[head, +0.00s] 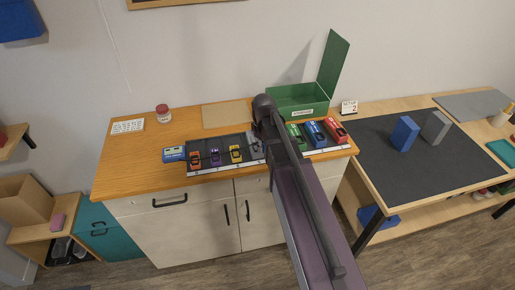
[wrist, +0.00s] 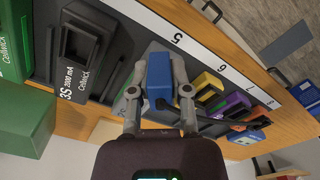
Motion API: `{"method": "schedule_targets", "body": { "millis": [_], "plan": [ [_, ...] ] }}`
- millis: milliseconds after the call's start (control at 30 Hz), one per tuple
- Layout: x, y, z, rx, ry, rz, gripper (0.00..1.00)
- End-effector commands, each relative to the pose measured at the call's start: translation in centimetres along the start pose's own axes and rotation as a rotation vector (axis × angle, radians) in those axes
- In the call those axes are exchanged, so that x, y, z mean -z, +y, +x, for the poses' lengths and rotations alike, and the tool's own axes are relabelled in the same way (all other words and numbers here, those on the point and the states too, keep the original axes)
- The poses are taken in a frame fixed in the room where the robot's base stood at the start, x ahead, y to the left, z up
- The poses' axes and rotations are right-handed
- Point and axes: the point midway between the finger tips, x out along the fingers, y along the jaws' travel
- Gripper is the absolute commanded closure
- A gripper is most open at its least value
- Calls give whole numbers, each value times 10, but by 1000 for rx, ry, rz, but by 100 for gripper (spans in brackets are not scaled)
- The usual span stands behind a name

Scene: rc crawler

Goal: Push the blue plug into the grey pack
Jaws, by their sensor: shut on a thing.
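The blue plug (wrist: 159,72) is a small block between the two fingers of my gripper (wrist: 161,92) in the wrist view, with a finger on each side. It is apart from the grey pack (wrist: 72,72), which lies to its left. The pack is dark, with white "3S" and "Cellwick" lettering and a raised frame around a dark recess. How high the plug is above the tray, I cannot tell. In the head view my arm covers the plug and the pack.
A dark tray (wrist: 212,128) with a numbered white strip (wrist: 213,62) holds the row. An open green box (head: 298,101) stands behind.

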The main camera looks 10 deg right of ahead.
Motion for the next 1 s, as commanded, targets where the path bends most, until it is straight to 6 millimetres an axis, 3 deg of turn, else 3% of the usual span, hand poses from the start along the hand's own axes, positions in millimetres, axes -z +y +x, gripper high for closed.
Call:
{"method": "schedule_targets", "body": {
  "millis": [267,733,1000],
  "plan": [
    [-17,-2,-6,-1,-1,66,100],
    [-113,-22,-39,-1,-1,542,100],
    [-126,-24,-41,-2,-1,635,100]
  ]
}}
